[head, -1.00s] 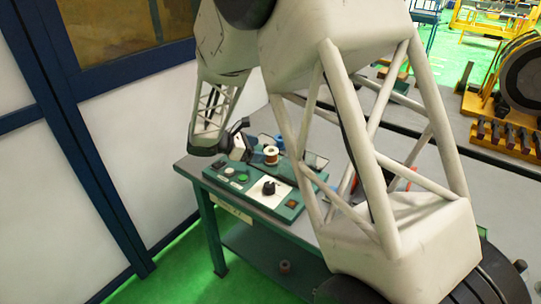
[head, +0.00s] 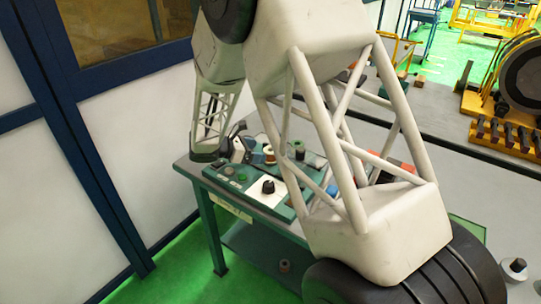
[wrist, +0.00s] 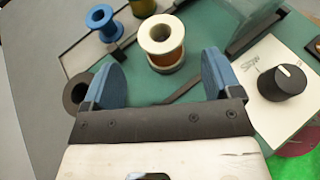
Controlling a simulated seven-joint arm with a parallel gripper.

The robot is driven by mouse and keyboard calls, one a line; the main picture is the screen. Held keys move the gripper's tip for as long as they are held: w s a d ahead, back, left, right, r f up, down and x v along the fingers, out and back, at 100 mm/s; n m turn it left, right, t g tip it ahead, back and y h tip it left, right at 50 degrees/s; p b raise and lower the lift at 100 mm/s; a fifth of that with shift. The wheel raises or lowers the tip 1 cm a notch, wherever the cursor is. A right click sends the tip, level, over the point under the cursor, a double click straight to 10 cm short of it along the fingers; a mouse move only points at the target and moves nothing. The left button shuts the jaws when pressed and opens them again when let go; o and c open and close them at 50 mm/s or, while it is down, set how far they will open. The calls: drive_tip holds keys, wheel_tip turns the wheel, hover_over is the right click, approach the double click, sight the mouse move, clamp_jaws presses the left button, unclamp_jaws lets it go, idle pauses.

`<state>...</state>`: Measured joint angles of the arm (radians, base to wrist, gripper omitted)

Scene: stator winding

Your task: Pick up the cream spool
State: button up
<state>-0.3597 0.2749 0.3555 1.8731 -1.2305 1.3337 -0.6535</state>
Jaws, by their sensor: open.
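The cream spool (wrist: 159,34) stands upright on the green board in the wrist view, with copper-orange winding below its pale top flange. It also shows in the head view (head: 269,152), just right of my gripper. My gripper (wrist: 160,80) is open, with its two blue fingers spread wide and nothing between them. In the wrist view the spool lies beyond the fingertips, roughly centred between them, not gripped. In the head view the fingers are too small to make out.
A blue spool (wrist: 103,20) stands left of the cream one, and a dark ring-shaped piece (wrist: 75,92) lies by the left finger. A black knob (wrist: 282,82) on a white plate is close to the right finger. A clear-sided box (wrist: 250,20) stands upper right.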

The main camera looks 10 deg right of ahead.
sight(269, 152)
drive_tip(key=shift+d, duration=0.25)
drive_tip(key=shift+x, duration=2.55)
drive_tip(key=shift+f, duration=0.1)
drive_tip(key=c, duration=1.1)
wheel_tip(269, 152, up, 10)
drive_tip(key=shift+w, duration=0.1)
